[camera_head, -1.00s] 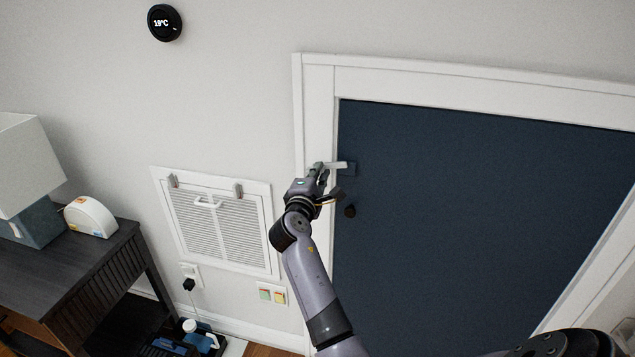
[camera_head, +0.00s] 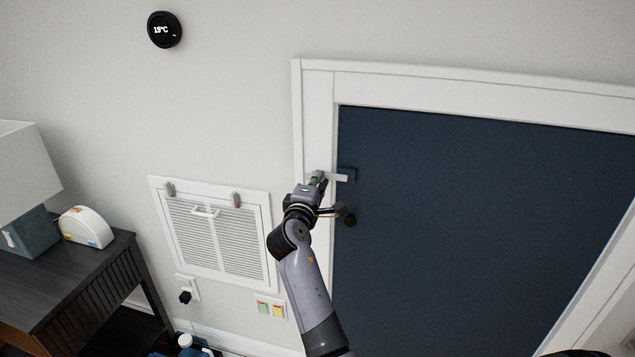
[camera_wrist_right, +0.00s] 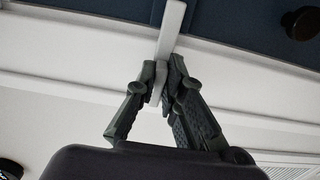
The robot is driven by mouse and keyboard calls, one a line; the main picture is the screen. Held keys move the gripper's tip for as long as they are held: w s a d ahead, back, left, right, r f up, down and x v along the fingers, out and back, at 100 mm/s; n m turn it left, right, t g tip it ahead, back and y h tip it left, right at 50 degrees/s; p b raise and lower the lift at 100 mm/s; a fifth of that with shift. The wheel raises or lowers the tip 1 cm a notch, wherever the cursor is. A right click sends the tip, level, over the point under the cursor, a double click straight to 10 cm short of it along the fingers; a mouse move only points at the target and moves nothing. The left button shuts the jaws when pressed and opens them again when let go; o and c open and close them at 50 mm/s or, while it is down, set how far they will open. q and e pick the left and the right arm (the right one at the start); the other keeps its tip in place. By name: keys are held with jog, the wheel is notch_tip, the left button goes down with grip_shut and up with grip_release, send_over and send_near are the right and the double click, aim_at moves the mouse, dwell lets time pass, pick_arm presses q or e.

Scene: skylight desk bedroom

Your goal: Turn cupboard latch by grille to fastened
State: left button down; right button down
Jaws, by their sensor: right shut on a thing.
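The cupboard latch is a pale bar (camera_head: 341,178) on a dark plate at the left edge of the dark blue cupboard door (camera_head: 470,220). The bar lies nearly level and reaches left over the white door frame. My right gripper (camera_head: 319,177) is shut on the bar's left part. In the right wrist view the bar (camera_wrist_right: 171,32) runs down between the fingertips of my right gripper (camera_wrist_right: 161,78), which pinch its end. The fingers hide part of the bar. The white grille (camera_head: 215,232) is on the wall left of the door. My left gripper is not in view.
A dark round knob (camera_head: 349,220) sits on the door just below the latch, close to my right gripper; it also shows in the wrist view (camera_wrist_right: 300,23). A dark cabinet (camera_head: 65,275) with a lamp stands at the left.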

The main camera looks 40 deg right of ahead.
jog(key=c, duration=1.7)
grip_release()
jog(key=v, duration=0.7)
jog(key=shift+s+a, duration=0.1)
jog(key=shift+s, duration=0.1)
